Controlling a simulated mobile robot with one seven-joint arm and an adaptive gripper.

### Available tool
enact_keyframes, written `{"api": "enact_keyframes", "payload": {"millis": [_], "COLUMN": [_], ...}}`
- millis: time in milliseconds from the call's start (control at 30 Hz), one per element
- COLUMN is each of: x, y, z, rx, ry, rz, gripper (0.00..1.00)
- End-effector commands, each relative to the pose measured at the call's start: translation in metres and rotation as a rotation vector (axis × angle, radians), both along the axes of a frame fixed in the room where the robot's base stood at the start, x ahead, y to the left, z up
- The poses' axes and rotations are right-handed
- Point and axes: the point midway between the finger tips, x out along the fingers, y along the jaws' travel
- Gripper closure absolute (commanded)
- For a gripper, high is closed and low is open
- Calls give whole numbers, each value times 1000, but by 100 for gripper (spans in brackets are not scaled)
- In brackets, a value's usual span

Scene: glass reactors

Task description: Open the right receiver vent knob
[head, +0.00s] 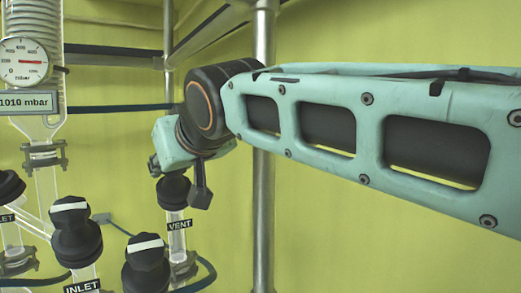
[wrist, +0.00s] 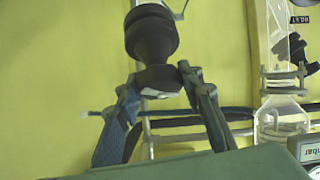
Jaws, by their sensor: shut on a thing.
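The vent knob (head: 173,192) is black and stands on top of a clear glass tube with a VENT label (head: 180,225). In the wrist view the black vent knob (wrist: 150,38) shows large, with a white mark on its end. My gripper (wrist: 160,84) is shut on this end of the knob, one finger on each side. In the head view my gripper is mostly hidden behind my wrist, just above the knob. The angle of the knob's white mark is hard to read.
An inlet knob (head: 77,232) and another black knob (head: 146,262) with white bars stand left of the vent. A gauge (head: 25,62) and a 1010 mbar display (head: 28,102) are further left. A steel post (head: 264,220) rises right of the vent.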

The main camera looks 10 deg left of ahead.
Motion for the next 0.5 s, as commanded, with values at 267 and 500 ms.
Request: {"api": "enact_keyframes", "payload": {"millis": [267, 500], "x": [0, 0], "y": [0, 0], "z": [4, 2], "rx": [-44, -64], "ry": [-26, -37], "rz": [92, 131], "gripper": [90, 90]}}
